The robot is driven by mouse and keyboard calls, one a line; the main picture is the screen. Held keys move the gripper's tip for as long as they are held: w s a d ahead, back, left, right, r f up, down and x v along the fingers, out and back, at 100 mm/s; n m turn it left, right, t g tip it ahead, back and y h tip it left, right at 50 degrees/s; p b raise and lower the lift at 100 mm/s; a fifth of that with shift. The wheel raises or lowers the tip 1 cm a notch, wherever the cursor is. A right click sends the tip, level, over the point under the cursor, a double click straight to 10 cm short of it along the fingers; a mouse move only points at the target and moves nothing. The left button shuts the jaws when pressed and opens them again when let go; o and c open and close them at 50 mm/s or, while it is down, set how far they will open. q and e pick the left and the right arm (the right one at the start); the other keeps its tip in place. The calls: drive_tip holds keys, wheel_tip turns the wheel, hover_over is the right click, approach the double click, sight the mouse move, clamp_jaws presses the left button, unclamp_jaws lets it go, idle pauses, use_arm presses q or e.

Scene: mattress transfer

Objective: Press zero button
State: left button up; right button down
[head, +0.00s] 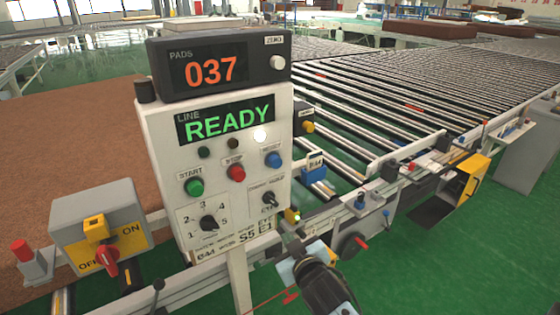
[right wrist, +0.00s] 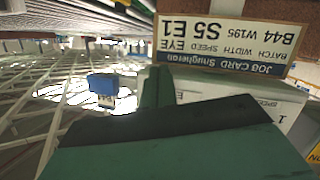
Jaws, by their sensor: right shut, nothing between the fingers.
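The zero button (head: 277,62) is a small pale round knob on the right of the dark pads counter (head: 165,70), below a white ZERO label (head: 273,40). The counter reads 037 in orange and sits on top of the white control panel (head: 155,150). My right gripper (head: 288,266) is low, in front of the panel's lower right corner, well below and apart from the zero button. It is shut and empty. In the right wrist view the upside-down job card (right wrist: 222,42) is close, and the zero button is out of view. My left gripper is not in view.
The panel has a green READY display (head: 228,120), a green start button (head: 194,187), a red button (head: 236,173), a blue button (head: 272,159) and rotary knobs. A grey switch box (head: 75,215) stands left. A roller conveyor (head: 400,110) runs behind, right.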

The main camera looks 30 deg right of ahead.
wheel_tip(320, 180, up, 22)
drive_tip(key=d+t+h, duration=0.2)
drive_tip(key=t, duration=0.4)
drive_tip(key=t+h+p, duration=0.1)
drive_tip(key=t+h, duration=0.1)
drive_tip(key=t, duration=0.3)
approach(277, 62)
drive_tip(key=s+d+r, duration=0.3)
drive_tip(key=s+r, duration=0.2)
drive_tip(key=s, duration=0.1)
drive_tip(key=shift+d+r, duration=0.1)
drive_tip(key=shift+r, duration=0.05)
drive_tip(key=shift+w, duration=0.1)
drive_tip(key=w+b, duration=0.2)
drive_tip(key=w, duration=0.6)
drive_tip(key=shift+w+a, duration=0.35)
drive_tip(key=shift+w, duration=0.05)
drive_tip(key=shift+w, duration=0.1)
drive_tip(key=shift+w, duration=0.35)
